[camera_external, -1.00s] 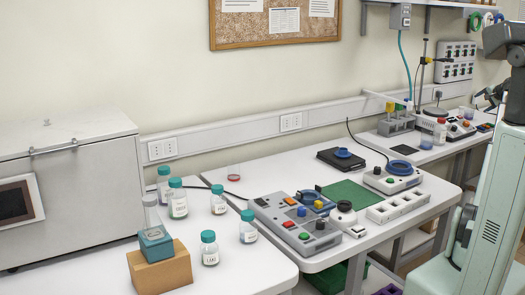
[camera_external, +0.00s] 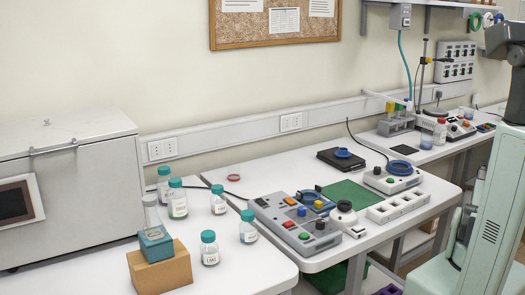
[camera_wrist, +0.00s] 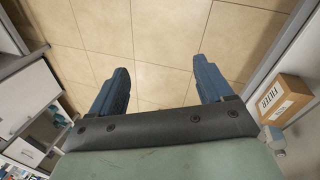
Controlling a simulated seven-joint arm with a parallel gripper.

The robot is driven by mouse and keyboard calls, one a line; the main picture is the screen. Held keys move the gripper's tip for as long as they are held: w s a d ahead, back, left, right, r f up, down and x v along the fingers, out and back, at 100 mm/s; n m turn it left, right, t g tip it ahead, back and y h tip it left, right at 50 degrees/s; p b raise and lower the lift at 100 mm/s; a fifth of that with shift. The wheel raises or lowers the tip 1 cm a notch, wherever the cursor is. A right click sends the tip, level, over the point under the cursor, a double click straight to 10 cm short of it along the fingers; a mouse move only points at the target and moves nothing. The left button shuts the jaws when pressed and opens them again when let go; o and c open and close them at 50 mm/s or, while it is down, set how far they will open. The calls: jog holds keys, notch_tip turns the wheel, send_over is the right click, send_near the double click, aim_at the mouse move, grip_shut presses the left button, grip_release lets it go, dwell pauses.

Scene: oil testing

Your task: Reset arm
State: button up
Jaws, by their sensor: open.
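My gripper (camera_wrist: 158,85) shows in the wrist view with its two blue fingers wide apart and nothing between them. Tiled floor lies beyond the fingertips. In the external view the gripper itself is out of sight; only my pale green body and dark arm parts show at the right edge.
A cardboard box (camera_wrist: 283,98) stands at the right in the wrist view. The floor (camera_wrist: 160,50) between is clear.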

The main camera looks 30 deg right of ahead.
jog(key=s+a+f+n+g, duration=0.3)
jog(key=s+a+f+g, duration=0.5)
jog(key=s+a, duration=0.5)
jog(key=s+a+r+n+g+h, duration=0.1)
jog(key=s+a+n+g+h, duration=0.35)
jog(key=a, duration=0.35)
jog(key=s+a+r+n+g+h, duration=0.1)
jog(key=s+a+n+g+h, duration=0.25)
jog(key=s+a, duration=0.35)
jog(key=w+a+f+n+t+y, duration=0.1)
jog(key=w+a+f+n+t, duration=0.1)
jog(key=w+a+f+t, duration=0.4)
jog(key=w+a+f+n+t+y, duration=0.1)
jog(key=w+a+f+t+y, duration=0.1)
jog(key=w+a+f, duration=0.5)
jog(key=w+a+f+t+y, duration=0.2)
jog(key=a+f, duration=0.2)
jog(key=a, duration=0.8)
jog(key=w+a+f+n+t+y, duration=0.1)
jog(key=w+a+f+t+y, duration=0.1)
jog(key=a, duration=1)
notch_tip(320, 180, down, 2)
jog(key=shift+a+f+y, duration=0.2)
jog(key=shift+a+y, duration=0.2)
jog(key=shift+y, duration=0.4)
